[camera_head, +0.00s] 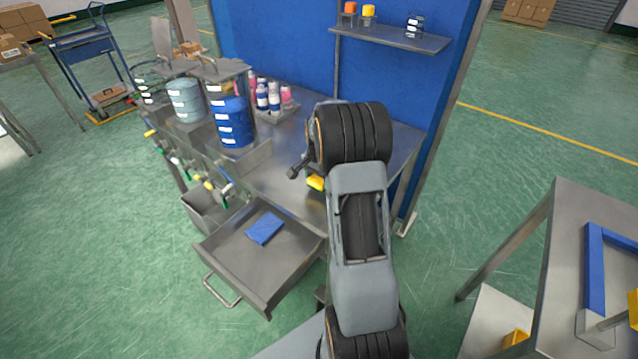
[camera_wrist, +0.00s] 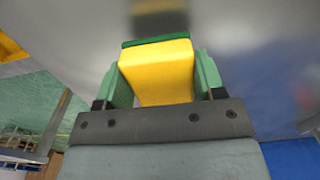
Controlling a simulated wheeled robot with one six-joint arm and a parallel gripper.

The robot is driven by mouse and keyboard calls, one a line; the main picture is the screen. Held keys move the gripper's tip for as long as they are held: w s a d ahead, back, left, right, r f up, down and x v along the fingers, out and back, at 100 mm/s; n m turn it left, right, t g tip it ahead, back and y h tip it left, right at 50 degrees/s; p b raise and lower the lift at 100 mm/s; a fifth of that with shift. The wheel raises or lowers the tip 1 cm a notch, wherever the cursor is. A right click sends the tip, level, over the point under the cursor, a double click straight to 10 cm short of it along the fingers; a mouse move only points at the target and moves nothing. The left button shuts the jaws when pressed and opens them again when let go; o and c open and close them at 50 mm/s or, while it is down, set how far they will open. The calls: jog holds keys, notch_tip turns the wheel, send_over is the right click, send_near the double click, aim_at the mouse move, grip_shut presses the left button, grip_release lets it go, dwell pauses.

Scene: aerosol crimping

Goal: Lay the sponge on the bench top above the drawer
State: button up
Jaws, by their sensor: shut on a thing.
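The sponge (camera_wrist: 156,72) is yellow with a thin green layer at its far end in the wrist view. My gripper (camera_wrist: 157,66) is shut on it, with one green finger on each side. A yellow patch beside my wrist in the head view (camera_head: 316,184) appears to be the sponge, partly hidden by my arm. It is over the bench top (camera_head: 275,178), which is bare shiny metal here. The wrist view shows a blurred reflection of the sponge in the metal; I cannot tell whether they touch. The drawer (camera_head: 228,262) is pulled open at the bench front.
A blue cloth (camera_head: 264,228) lies in the drawer. A blue container (camera_head: 233,122) and other containers stand at the bench's left, with taps along the front. Several small bottles (camera_head: 268,95) stand at the back. A shelf (camera_head: 390,38) hangs on the blue panel.

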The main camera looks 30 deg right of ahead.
jog(key=shift+f, duration=1)
jog(key=shift+f, duration=0.15)
jog(key=o, duration=0.9)
